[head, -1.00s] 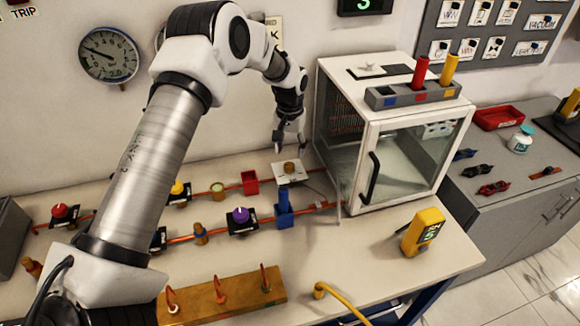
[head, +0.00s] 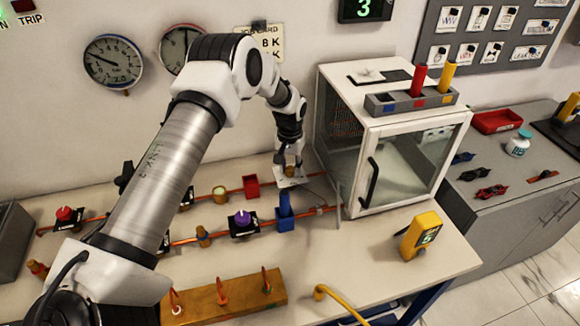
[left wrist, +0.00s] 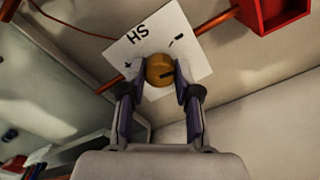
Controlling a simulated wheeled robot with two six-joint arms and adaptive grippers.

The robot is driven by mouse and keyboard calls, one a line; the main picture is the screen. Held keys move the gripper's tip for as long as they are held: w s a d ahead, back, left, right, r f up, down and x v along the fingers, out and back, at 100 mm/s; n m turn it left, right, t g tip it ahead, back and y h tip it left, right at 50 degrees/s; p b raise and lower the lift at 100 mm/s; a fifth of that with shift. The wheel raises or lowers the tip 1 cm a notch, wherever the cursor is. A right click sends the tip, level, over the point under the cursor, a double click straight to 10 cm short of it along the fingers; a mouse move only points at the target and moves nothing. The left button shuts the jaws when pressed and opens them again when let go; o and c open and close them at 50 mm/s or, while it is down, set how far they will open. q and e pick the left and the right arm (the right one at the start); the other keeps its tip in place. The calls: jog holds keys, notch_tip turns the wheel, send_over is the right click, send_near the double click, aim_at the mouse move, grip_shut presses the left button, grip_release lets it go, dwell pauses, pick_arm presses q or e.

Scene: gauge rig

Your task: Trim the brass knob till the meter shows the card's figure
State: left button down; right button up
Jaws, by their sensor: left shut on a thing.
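The brass knob (head: 290,172) sits on a white plate (head: 300,182) at the back of the bench, left of the glass-fronted cabinet. My left gripper (head: 290,167) reaches down over it. In the left wrist view, the gripper (left wrist: 160,78) is shut on the knob (left wrist: 159,68), one finger on each side. The card (head: 270,45) on the wall is partly hidden by my arm.
The white cabinet (head: 345,171) stands close right of the knob. A red box (head: 252,187) and a blue holder (head: 285,214) are nearby. A purple knob (head: 242,220) and a wooden block with hooks (head: 230,294) lie nearer.

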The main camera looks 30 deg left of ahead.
pick_arm(q)
jog(key=shift+m, duration=0.4)
jog(key=shift+f+m+b, duration=0.1)
jog(key=shift+m+b, duration=0.5)
jog(key=shift+m, duration=0.3)
jog(key=m, duration=0.2)
jog(key=shift+m+b, duration=0.3)
jog(key=shift+b, duration=0.1)
jog(key=m+b, duration=0.1)
jog(key=m, duration=0.2)
jog(key=shift+m, duration=1.8)
jog(key=shift+d, duration=0.1)
